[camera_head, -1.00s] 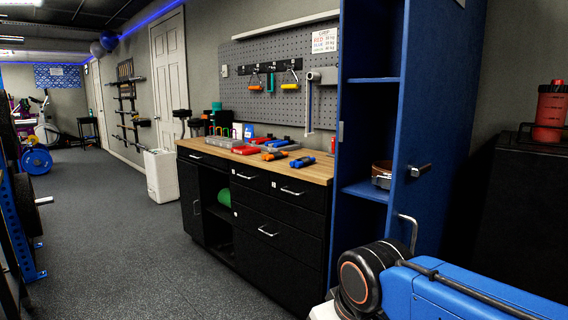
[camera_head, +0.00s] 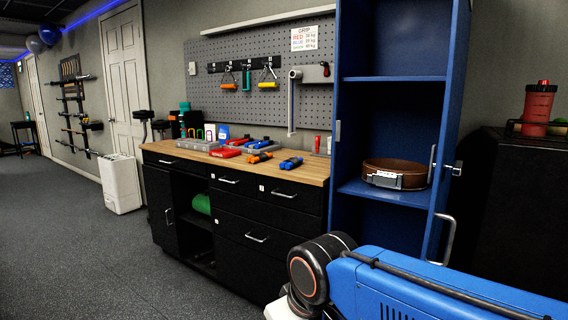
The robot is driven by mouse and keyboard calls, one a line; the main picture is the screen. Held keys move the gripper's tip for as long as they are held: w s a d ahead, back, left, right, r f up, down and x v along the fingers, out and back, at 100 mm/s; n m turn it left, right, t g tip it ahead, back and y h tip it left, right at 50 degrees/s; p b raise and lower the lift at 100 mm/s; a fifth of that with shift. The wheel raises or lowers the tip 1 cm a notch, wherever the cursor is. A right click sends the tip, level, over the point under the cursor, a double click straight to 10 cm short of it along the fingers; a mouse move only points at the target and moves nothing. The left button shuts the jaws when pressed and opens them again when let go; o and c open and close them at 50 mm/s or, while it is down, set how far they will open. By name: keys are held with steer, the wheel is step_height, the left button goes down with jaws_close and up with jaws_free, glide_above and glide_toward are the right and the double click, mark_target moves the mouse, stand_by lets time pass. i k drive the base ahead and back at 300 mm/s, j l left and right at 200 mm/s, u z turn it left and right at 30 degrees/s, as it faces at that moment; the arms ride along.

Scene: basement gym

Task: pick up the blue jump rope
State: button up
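I cannot tell for sure which thing is the blue jump rope. A small blue and black bundle (camera_head: 291,163) lies near the front right of the wooden worktop (camera_head: 310,172). An orange and black bundle (camera_head: 259,157) lies to its left, with more blue items (camera_head: 262,144) behind. A teal thing (camera_head: 246,80) hangs on the pegboard among orange and yellow handles. My blue arm shows at the lower right, but my gripper is outside the view.
A tall blue cabinet (camera_head: 394,77) stands open right of the worktop, with a brown leather belt (camera_head: 400,172) on its shelf. Black drawers (camera_head: 262,206) are under the worktop. A white bin (camera_head: 120,184) stands further left. The dark floor (camera_head: 90,250) at left is clear.

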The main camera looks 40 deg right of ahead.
mark_target(292, 162)
steer(key=i+j+z, duration=0.25)
steer(key=i, duration=0.2)
steer(key=i+j+z, duration=0.2)
steer(key=i, duration=0.25)
